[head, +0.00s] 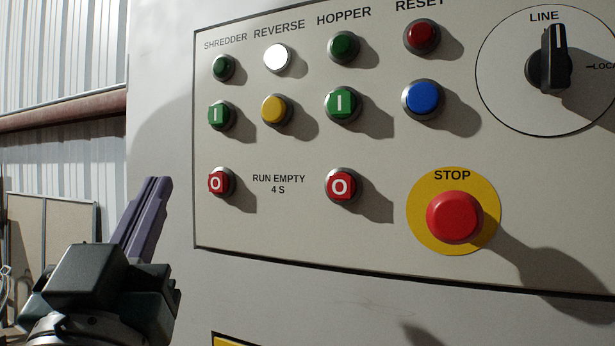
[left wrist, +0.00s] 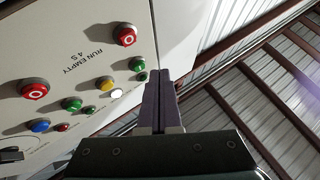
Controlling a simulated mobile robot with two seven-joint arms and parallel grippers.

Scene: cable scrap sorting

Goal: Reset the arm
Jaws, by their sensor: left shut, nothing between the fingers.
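My left gripper (head: 157,185) is in the lower left of the head view, its purple fingers shut together with nothing between them. It stands to the left of the control panel (head: 300,235), apart from the buttons as far as I can see. In the left wrist view its fingers (left wrist: 159,78) point at the panel's edge, near the green buttons. My right gripper is in neither view.
The panel carries a red STOP button (head: 454,217) on a yellow disc, a blue button (head: 423,99), a white button (head: 277,58), a yellow button (head: 273,109) and a black LINE knob (head: 550,62). A corrugated wall (head: 60,50) and brown pipe (head: 60,111) are at left.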

